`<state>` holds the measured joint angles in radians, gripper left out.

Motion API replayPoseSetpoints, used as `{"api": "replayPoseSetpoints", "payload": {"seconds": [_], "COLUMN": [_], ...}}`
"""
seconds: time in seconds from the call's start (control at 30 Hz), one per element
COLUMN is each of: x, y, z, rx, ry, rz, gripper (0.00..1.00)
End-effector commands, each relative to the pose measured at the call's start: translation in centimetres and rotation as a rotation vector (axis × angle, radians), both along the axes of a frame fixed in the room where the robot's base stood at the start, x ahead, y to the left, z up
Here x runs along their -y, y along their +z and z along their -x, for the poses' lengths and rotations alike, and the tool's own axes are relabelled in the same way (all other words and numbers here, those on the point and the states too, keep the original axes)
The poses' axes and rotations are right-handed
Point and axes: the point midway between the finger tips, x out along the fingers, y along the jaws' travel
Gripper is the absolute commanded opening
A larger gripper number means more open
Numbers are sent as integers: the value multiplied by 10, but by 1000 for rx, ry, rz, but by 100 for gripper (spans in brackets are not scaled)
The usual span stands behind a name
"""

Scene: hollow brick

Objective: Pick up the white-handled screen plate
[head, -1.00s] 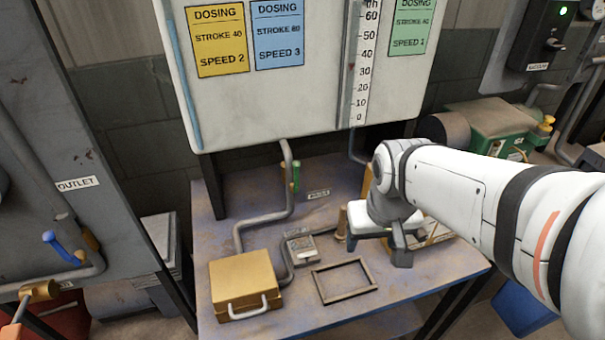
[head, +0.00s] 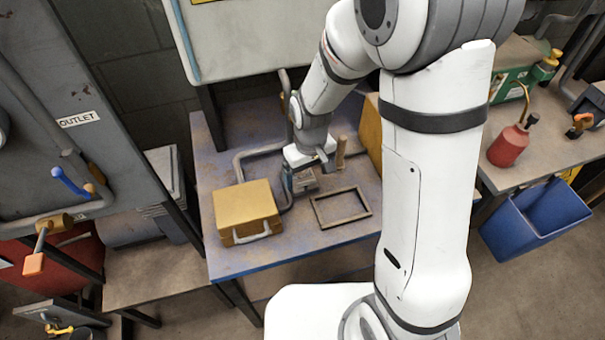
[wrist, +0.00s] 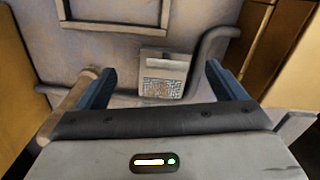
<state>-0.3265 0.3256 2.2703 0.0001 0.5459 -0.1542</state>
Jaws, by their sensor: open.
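The screen plate (wrist: 163,75) lies flat on the blue-grey bench, with a pale handle end and a fine mesh patch. In the head view the plate (head: 305,181) is partly hidden by my gripper (head: 305,172), which is over it. In the wrist view my gripper (wrist: 160,70) is open, pointing down, with one dark finger on each side of the plate. Both fingers look apart from it and nothing is held. How high the fingertips are above the bench is hard to tell.
A wooden post (head: 341,152) stands close beside my gripper. A grey pipe (wrist: 207,55) runs past the plate. An empty rectangular frame (head: 342,222) lies nearer the bench's front. A yellow case (head: 246,205) with a white handle is left; a yellow panel (head: 370,130) is right.

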Motion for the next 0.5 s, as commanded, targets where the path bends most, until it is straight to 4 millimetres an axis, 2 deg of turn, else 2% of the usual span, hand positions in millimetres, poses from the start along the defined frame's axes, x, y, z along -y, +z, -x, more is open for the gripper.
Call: {"api": "replayPoseSetpoints", "payload": {"seconds": [0.3, 0.5], "x": [-6, -6], "y": [-40, -47], "z": [2, 1], "rx": [-3, 1], "ry": [-1, -2], "rz": [1, 0], "gripper": [90, 90]}}
